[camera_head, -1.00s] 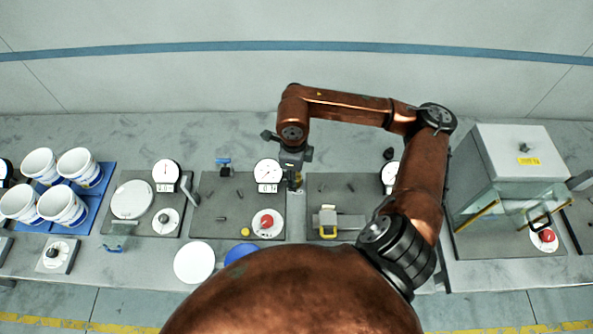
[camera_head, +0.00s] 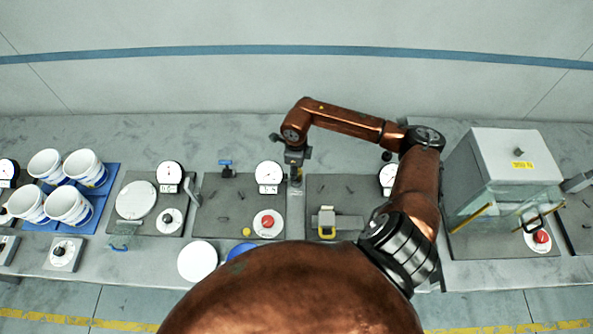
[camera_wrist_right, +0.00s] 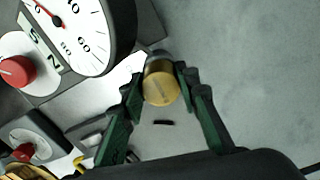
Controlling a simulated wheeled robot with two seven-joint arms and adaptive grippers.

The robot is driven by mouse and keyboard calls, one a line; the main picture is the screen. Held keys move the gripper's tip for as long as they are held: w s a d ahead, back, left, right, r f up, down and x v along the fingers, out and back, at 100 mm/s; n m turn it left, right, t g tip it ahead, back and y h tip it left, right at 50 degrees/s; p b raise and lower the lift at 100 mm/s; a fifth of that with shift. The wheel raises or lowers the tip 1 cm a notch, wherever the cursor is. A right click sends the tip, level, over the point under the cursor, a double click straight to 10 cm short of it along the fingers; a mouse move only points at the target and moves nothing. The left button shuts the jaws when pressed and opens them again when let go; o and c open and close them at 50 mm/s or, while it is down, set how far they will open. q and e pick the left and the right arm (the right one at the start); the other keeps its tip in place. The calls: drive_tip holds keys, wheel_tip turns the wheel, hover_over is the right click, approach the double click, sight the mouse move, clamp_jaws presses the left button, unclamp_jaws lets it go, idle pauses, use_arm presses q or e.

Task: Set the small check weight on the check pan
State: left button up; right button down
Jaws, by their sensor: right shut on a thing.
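My right gripper (camera_head: 296,180) is beside the right edge of a white dial (camera_head: 269,175) at the back of the bench. In the right wrist view, its two green fingers (camera_wrist_right: 160,88) are shut on a small brass-coloured round weight (camera_wrist_right: 160,87) with a greyer far end. The weight is above the bench, and its height is hard to tell. In the head view the weight is too small to make out clearly. I cannot tell for sure which surface is the check pan. My left gripper is not in view.
A red knob on a white disc (camera_head: 267,222) is in front of the dial. A yellow-handled block (camera_head: 327,222) is on the mat to the right. White buckets (camera_head: 69,205) stand at the left, and a glass-fronted cabinet (camera_head: 504,165) at the right.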

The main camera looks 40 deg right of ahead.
drive_tip(key=shift+f, duration=0.15)
drive_tip(key=c, duration=1.5)
unclamp_jaws()
drive_tip(key=shift+o, duration=0.2)
drive_tip(key=shift+r, duration=0.25)
wheel_tip(320, 180, up, 10)
drive_tip(key=shift+r+b, duration=0.2)
drive_tip(key=shift+b, duration=0.9)
drive_tip(key=shift+r, duration=0.75)
